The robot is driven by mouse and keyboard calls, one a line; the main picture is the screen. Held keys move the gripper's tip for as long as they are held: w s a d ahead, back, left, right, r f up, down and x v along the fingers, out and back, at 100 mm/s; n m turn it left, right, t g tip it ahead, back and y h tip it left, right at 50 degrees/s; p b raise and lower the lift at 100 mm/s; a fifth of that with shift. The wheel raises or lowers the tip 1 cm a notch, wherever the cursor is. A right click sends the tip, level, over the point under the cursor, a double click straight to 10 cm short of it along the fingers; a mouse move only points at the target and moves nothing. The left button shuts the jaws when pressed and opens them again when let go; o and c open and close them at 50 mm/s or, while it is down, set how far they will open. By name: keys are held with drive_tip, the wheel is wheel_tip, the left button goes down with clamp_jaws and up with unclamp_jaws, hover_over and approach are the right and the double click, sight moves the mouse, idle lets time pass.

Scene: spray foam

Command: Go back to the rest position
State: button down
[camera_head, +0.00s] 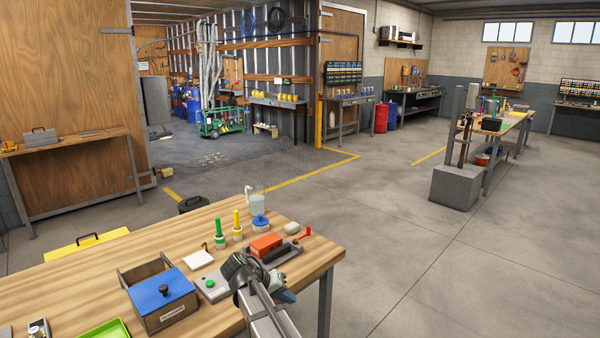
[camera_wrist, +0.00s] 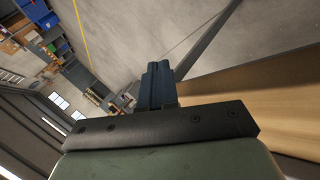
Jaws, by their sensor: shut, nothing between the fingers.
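My gripper (camera_head: 287,296) is at the right end of the wooden workbench (camera_head: 107,259), close to its edge in the head view. In the wrist view the fingers (camera_wrist: 157,85) are together with nothing between them. They point out past the bench edge, with the concrete floor behind them. My arm comes up from the bottom of the head view.
Near my gripper are a grey box with a green button (camera_head: 210,283), an orange block on a dark tray (camera_head: 266,244), and a box with a blue lid (camera_head: 163,293). Yellow and green bottles and a clear jug (camera_head: 257,197) stand farther back. Open floor lies right.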

drive_tip(key=s+d+f+g+y, duration=0.1)
drive_tip(key=s+d+f+g, duration=0.1)
drive_tip(key=s+d+f, duration=0.55)
drive_tip(key=s+d+f+g+y, duration=0.15)
drive_tip(key=s+d+f, duration=0.25)
drive_tip(key=f, duration=0.7)
drive_tip(key=s+d+f+g, duration=0.2)
drive_tip(key=s+d+f, duration=0.4)
drive_tip(key=f, duration=0.4)
drive_tip(key=s+d+f+g+y, duration=0.1)
drive_tip(key=s+f, duration=0.4)
drive_tip(key=s, duration=0.4)
drive_tip(key=s+d+f+g+y, duration=0.1)
drive_tip(key=s+f, duration=0.4)
drive_tip(key=s, duration=0.5)
drive_tip(key=s+d+f+g+y, duration=0.1)
drive_tip(key=s+f, duration=0.4)
drive_tip(key=s, duration=0.5)
drive_tip(key=shift+d+f+m+g+y, duration=0.4)
drive_tip(key=shift+g+y, duration=0.45)
drive_tip(key=shift+y, duration=0.4)
